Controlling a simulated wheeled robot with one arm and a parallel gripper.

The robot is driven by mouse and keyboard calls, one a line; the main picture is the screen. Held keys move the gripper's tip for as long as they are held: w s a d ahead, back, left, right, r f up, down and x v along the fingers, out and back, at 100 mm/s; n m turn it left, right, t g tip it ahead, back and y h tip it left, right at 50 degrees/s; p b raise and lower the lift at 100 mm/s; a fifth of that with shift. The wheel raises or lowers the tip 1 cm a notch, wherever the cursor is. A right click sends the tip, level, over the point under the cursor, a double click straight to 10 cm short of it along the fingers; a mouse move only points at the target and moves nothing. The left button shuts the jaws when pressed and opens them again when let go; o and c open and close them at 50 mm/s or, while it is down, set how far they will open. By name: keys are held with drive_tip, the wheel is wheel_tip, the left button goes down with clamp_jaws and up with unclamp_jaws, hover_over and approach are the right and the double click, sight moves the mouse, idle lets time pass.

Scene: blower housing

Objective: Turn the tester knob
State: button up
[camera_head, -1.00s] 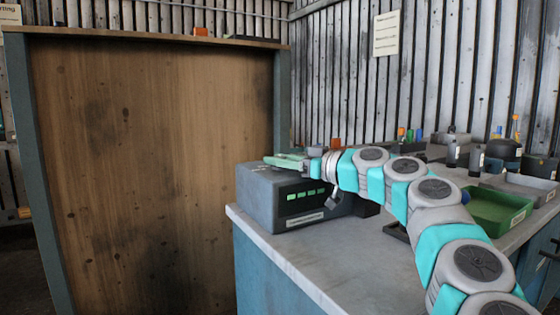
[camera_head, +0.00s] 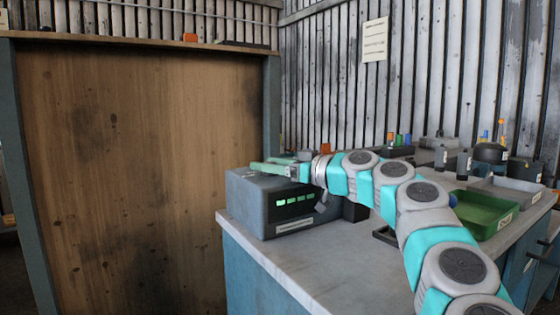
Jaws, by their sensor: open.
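The tester (camera_head: 262,212) is a dark grey box with a row of lit green windows and a pale label on its front. It stands at the left end of the grey workbench (camera_head: 325,260). My gripper (camera_head: 270,167) is at the tester's top, with its pale green fingers over the top face toward the left. The gripper is open, and I see nothing held in it. I cannot make out the knob; the gripper and wrist cover part of the tester's right side. Whether the fingers touch the tester is unclear.
A green tray (camera_head: 485,213) and a grey tray (camera_head: 510,190) lie on the bench at right, with dark containers behind. A large wooden panel (camera_head: 140,170) stands left of the bench. My arm spans the bench's right part; the front left of the bench top is clear.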

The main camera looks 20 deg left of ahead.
drive_tip(key=shift+r, duration=1.5)
drive_tip(key=s+b, duration=0.1)
drive_tip(key=s+d+b, duration=0.1)
drive_tip(key=b, duration=0.1)
drive_tip(key=s+d+b, duration=0.1)
drive_tip(key=b, duration=0.1)
drive_tip(key=s+d+b, duration=0.1)
drive_tip(key=b, duration=0.1)
drive_tip(key=shift+s, duration=0.3)
drive_tip(key=s+d+r+b, duration=0.1)
drive_tip(key=s+d+b, duration=0.1)
drive_tip(key=s+d, duration=0.3)
drive_tip(key=shift+s+d+r+b, duration=0.15)
drive_tip(key=shift+s+r+b, duration=0.2)
drive_tip(key=shift+s, duration=1.7)
drive_tip(key=shift+s, duration=0.1)
